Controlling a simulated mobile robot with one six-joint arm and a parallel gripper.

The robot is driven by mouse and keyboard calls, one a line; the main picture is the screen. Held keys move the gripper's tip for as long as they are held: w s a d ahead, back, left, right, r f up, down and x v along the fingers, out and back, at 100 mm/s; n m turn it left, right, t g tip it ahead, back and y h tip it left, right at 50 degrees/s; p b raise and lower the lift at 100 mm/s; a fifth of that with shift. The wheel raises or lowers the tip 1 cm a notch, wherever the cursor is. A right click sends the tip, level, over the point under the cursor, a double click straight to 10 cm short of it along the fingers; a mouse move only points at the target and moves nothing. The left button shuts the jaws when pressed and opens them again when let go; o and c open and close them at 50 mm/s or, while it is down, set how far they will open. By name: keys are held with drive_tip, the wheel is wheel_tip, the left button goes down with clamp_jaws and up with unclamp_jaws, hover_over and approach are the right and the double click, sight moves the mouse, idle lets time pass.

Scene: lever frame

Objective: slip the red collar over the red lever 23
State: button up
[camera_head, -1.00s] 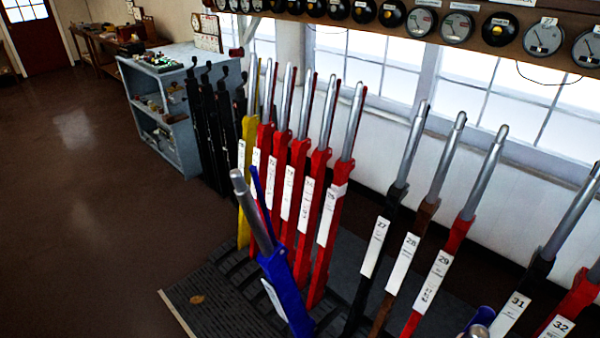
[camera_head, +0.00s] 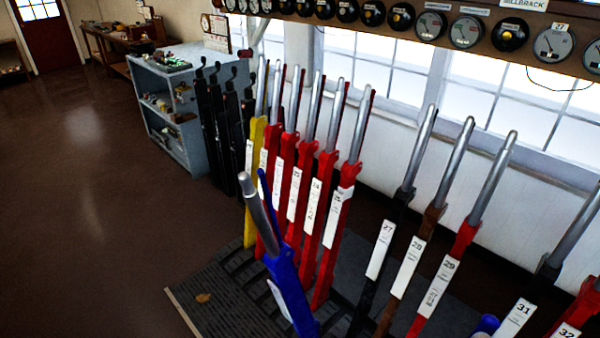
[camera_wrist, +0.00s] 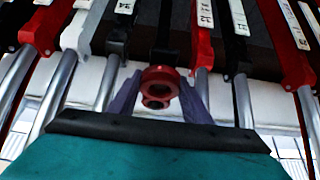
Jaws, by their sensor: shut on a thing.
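My gripper (camera_wrist: 160,98) shows only in the wrist view. Its two fingers are shut on the red collar (camera_wrist: 148,77), a short ring with a dark hole, held between the fingertips. In the head view several red levers with silver handles stand in a row behind a blue lever that leans forward; one of them is at the row's right end (camera_head: 332,225). Their number plates are too small to read surely, so I cannot tell which is lever 23. In the wrist view a red lever (camera_wrist: 204,40) stands just right of the collar. The collar is not seen around any handle.
The blue lever (camera_head: 285,280) leans toward the camera in front of the red row. A yellow lever (camera_head: 251,190) stands at its left. Levers 27 (camera_head: 381,250), 28 and 29 stand to the right. The brown floor (camera_head: 80,220) at left is clear.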

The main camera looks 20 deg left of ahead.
drive_tip(key=shift+r+p, duration=2.05)
drive_tip(key=shift+r, duration=1.45)
drive_tip(key=shift+a, duration=0.1)
drive_tip(key=w+a+f+n+b, duration=0.1)
drive_tip(key=w+a, duration=0.3)
drive_tip(key=a, duration=0.9)
drive_tip(key=w+a+f+n+y+b, duration=0.1)
drive_tip(key=w+a+f+n+b, duration=0.1)
drive_tip(key=a, duration=1.1)
drive_tip(key=w+a+f+n+y+b, duration=0.1)
drive_tip(key=w+a+f+b, duration=0.2)
drive_tip(key=w+a, duration=0.4)
drive_tip(key=a, duration=0.7)
drive_tip(key=shift+f, duration=0.4)
drive_tip(key=shift+a, duration=0.1)
